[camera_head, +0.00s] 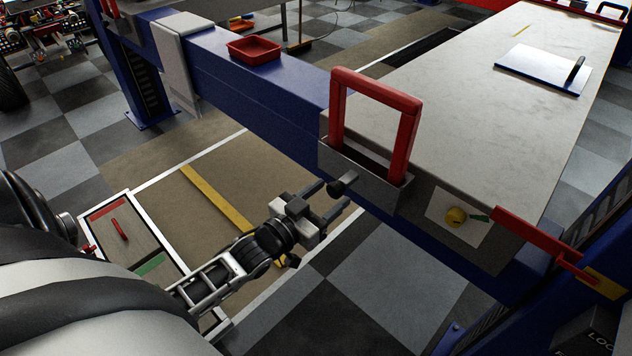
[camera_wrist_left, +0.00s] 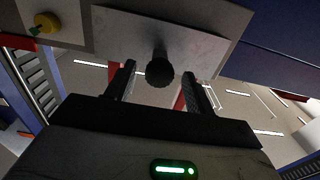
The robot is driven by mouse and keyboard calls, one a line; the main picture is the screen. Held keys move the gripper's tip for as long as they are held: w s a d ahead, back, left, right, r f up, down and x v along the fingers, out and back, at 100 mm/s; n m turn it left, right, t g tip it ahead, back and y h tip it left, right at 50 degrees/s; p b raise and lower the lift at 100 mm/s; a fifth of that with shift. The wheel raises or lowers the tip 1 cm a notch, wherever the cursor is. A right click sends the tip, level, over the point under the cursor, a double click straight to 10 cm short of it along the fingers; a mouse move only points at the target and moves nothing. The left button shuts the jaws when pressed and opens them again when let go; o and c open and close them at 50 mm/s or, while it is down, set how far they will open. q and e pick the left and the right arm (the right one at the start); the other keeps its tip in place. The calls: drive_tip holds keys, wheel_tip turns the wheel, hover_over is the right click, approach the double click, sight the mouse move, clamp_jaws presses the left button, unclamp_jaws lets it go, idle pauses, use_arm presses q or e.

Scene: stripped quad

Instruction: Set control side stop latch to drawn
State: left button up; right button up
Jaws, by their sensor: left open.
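A black round knob (camera_head: 337,188) on a short stem sticks out of the grey metal bracket (camera_head: 398,197) on the side of the blue beam; I take it for the stop latch. My left gripper (camera_head: 328,200) is open, its two fingers pointing at the bracket. In the left wrist view the knob (camera_wrist_left: 160,73) shows between the open fingers (camera_wrist_left: 163,88), with a gap on both sides. How far the fingertips reach past the knob is hard to tell. My right gripper is not in view.
A red upright handle loop (camera_head: 375,118) rises from the bracket. A yellow knob (camera_head: 456,216) sits on a pale plate to the right. A red bar (camera_head: 540,237) juts out farther right. A red tray (camera_head: 254,50) rests on the blue beam (camera_head: 290,92).

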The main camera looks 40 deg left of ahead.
use_arm(q)
drive_tip(key=s+a, duration=0.2)
drive_tip(key=s, duration=1.3)
drive_tip(key=shift+s+a+b, duration=0.25)
drive_tip(key=shift+s+b, duration=0.1)
drive_tip(key=shift+b, duration=0.1)
drive_tip(key=w+d+f+g+y, duration=0.2)
drive_tip(key=d+f+g, duration=0.2)
drive_tip(key=d+g, duration=0.15)
drive_tip(key=s+d+r+g, duration=0.1)
drive_tip(key=s+d+g, duration=0.2)
drive_tip(key=s+g, duration=0.55)
drive_tip(key=w+d+f+t+h, duration=0.2)
drive_tip(key=w+d+f+t, duration=0.4)
drive_tip(key=shift+w+f+m+t, duration=0.25)
drive_tip(key=shift+w+m+t, duration=0.05)
drive_tip(key=shift+w+m, duration=0.1)
idle(0.6)
